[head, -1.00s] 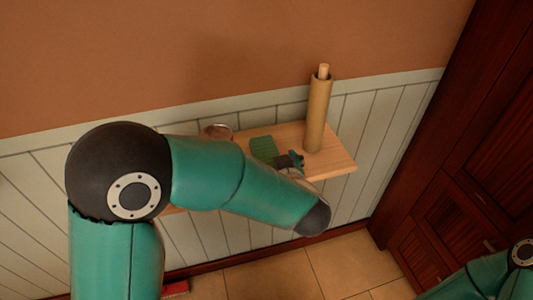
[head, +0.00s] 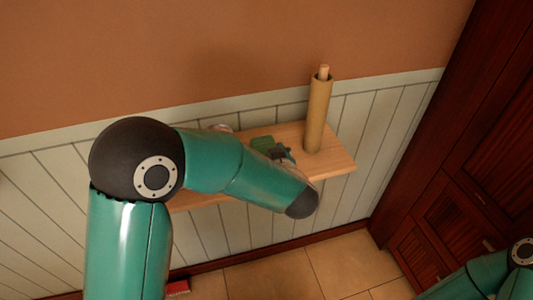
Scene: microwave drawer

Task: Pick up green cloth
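The green cloth (head: 262,142) lies on the wooden shelf (head: 335,160) against the wall, left of the paper roll holder. My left gripper (head: 278,153) is at the near edge of the cloth, overlapping it in the picture. My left arm hides much of this gripper, and its fingers are too small to tell whether they are open or touching the cloth. My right gripper is out of view; only part of my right arm shows at the bottom right corner.
A brown roll on a wooden holder (head: 318,112) stands upright on the shelf, just right of the cloth. A small round object (head: 221,128) is partly hidden behind my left arm. Dark wooden cabinets (head: 460,170) stand at the right. A red object (head: 177,287) is low on the floor.

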